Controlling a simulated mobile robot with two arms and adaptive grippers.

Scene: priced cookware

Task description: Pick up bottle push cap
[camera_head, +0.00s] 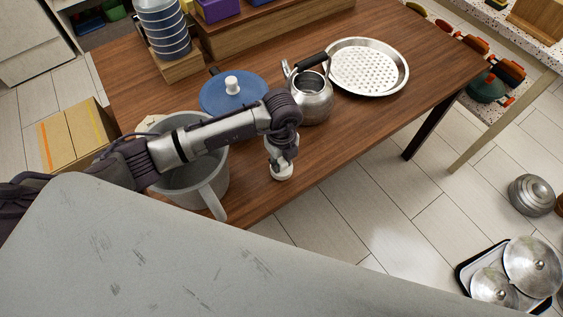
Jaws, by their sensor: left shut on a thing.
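The bottle push cap (282,173) shows as a small, pale, rounded piece at the front edge of the wooden table (330,155). My left gripper (281,163) points down over it and is shut on it. The fingers cover the cap's upper part, and I cannot tell whether the cap touches the table. My right gripper is out of view.
A grey pot (215,185) with a handle stands left of the gripper, partly behind my arm. A blue lid (232,95), a steel kettle (312,102) and a perforated round tray (368,66) lie behind. Floor shows beyond the front edge.

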